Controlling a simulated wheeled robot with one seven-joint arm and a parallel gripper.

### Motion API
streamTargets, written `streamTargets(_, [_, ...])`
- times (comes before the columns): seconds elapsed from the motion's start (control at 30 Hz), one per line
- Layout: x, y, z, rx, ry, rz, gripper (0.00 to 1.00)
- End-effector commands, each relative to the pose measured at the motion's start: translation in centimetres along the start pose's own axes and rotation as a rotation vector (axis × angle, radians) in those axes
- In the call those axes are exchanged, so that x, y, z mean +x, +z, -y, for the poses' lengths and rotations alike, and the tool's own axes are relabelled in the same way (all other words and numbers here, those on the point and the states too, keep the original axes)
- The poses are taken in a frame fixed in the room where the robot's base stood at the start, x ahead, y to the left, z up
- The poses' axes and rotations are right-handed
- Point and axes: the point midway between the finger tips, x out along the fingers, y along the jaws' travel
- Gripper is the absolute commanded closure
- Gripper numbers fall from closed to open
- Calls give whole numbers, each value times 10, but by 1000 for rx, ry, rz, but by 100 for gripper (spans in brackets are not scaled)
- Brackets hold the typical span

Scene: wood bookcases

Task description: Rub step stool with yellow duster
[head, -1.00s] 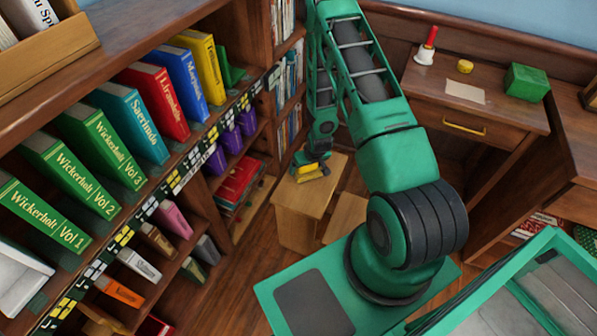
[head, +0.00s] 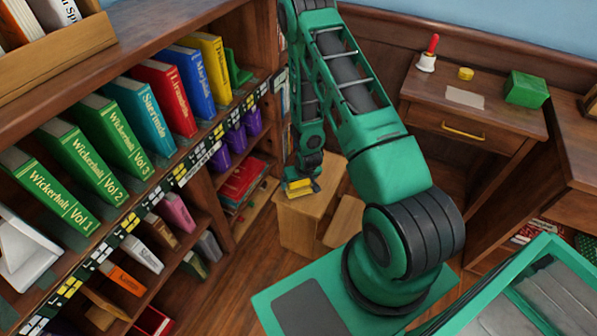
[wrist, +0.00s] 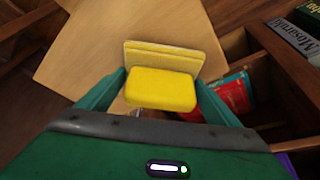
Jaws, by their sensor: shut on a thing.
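The wooden step stool (head: 312,222) stands on the floor between the left bookcase and the desk. Its top also fills the upper middle of the wrist view (wrist: 95,55). My gripper (head: 300,186) is over the left edge of the stool's top. It is shut on the yellow duster (wrist: 160,88), which sits between the two green fingers in the wrist view. The duster shows small and yellow at the gripper's end in the head view (head: 299,188). Whether the duster touches the stool's top is hard to tell.
A bookcase (head: 150,195) with colored books stands close on the stool's left. Some bare floor (head: 255,265) shows before the stool.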

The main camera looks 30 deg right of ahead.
Motion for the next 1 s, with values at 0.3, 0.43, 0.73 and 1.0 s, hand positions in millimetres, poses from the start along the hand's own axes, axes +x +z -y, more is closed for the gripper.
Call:
streamTargets(0.3, [-29,-14,-7,9,4,-5,39])
streamTargets(0.43, [-40,-18,-8,10,4,-6,39])
streamTargets(0.73, [-63,-28,-8,10,4,-5,39])
streamTargets(1.0, [-66,-28,-8,10,4,-3,39])
